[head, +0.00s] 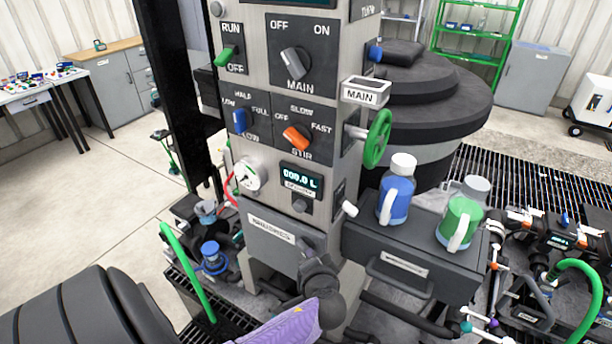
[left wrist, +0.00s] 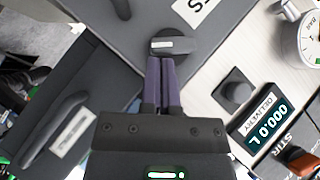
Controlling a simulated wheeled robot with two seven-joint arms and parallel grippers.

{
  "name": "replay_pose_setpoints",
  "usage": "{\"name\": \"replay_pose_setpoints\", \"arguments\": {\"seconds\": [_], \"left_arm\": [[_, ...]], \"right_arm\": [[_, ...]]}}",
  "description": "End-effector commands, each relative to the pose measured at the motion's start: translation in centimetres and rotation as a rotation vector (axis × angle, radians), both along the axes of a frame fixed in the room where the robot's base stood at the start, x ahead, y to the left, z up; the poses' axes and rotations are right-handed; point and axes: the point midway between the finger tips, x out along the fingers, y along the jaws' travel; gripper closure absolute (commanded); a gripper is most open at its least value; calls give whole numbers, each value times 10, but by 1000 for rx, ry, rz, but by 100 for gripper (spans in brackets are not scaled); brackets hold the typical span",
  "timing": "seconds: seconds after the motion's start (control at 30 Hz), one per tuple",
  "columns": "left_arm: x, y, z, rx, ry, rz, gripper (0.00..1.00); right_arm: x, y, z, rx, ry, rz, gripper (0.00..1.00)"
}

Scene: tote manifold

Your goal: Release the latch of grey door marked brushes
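The grey door (head: 262,247) marked brushes is low on the front of the column and looks closed. Its dark latch knob (head: 306,243) is at the door's right side. In the left wrist view, the door (left wrist: 135,35) fills the top, and the round latch knob (left wrist: 172,44) with a pale bar lies just ahead of my fingertips. My left gripper (head: 312,262) is in front of the latch. In the left wrist view, its two dark purple fingers (left wrist: 166,62) are together at the knob's lower edge; I cannot tell if they touch it. My right gripper is not in view.
A dark drawer (head: 425,285) with a bar handle juts out to the right, bearing a blue jug (head: 397,195) and a green jug (head: 460,222). A gauge (head: 250,175) and a small black knob (head: 299,205) are above the door. Green hoses stand at both sides.

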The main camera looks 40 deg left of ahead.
Motion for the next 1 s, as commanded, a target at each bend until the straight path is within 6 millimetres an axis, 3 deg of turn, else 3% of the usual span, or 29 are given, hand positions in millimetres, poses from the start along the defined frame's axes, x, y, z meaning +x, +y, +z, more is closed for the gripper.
{"name": "replay_pose_setpoints", "arguments": {"seconds": [0.5,1.0], "left_arm": [[1,-1,-14,260,62,0,100],[0,0,-20,484,116,0,100]], "right_arm": [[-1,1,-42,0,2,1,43],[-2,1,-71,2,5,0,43]]}}
